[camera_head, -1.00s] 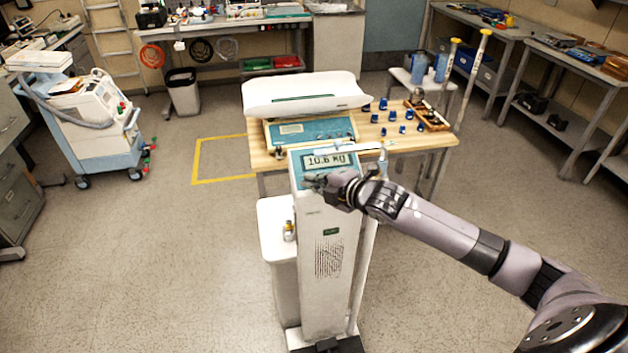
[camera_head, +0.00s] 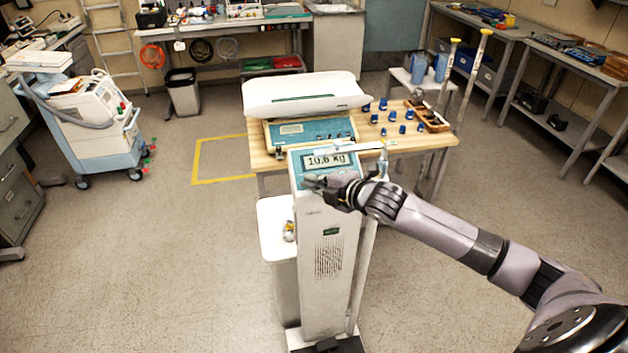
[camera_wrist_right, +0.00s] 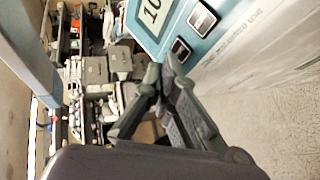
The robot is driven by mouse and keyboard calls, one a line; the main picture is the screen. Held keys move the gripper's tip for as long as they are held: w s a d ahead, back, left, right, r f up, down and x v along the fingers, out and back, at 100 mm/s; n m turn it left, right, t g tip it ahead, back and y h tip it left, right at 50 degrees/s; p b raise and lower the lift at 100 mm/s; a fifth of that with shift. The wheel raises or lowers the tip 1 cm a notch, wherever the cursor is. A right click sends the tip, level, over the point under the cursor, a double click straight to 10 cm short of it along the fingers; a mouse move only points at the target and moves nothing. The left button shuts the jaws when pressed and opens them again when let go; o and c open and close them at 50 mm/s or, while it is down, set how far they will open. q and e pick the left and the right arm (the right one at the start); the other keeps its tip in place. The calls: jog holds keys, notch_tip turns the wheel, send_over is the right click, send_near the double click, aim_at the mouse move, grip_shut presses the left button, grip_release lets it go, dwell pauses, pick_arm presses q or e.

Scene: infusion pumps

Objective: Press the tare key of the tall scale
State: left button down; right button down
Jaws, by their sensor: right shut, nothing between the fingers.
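The tall scale (camera_head: 328,250) is a white column with a teal panel on top. Its display (camera_head: 325,160) reads about 10.6 KG. My right gripper (camera_head: 310,182) is shut and empty in front of the panel, below the display, hiding the keys in the head view. In the wrist view its fingertips (camera_wrist_right: 162,72) are close to the lower key; contact is unclear.
A wooden table (camera_head: 425,140) behind the scale holds a white baby-scale tray (camera_head: 305,92) and several blue-capped pieces. A white cart (camera_head: 100,120) stands at the left. A small bottle (camera_head: 289,231) stands on a white surface beside the column. The floor around is open.

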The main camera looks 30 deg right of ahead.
jog(key=shift+w+f, duration=0.2)
jog(key=shift+f, duration=0.3)
dwell(0.8)
jog(key=shift+s+r+p, duration=0.35)
jog(key=shift+r+p, duration=0.35)
jog(key=shift+p, duration=0.05)
jog(key=shift+r, duration=0.1)
jog(key=shift+r+p, duration=0.25)
jog(key=shift+p, duration=0.15)
jog(key=r+p, duration=0.1)
jog(key=s+r+p, duration=0.2)
jog(key=p, duration=0.1)
jog(key=shift+s+a+r, duration=0.1)
jog(key=shift+a+r, duration=0.2)
jog(key=shift+r, duration=0.05)
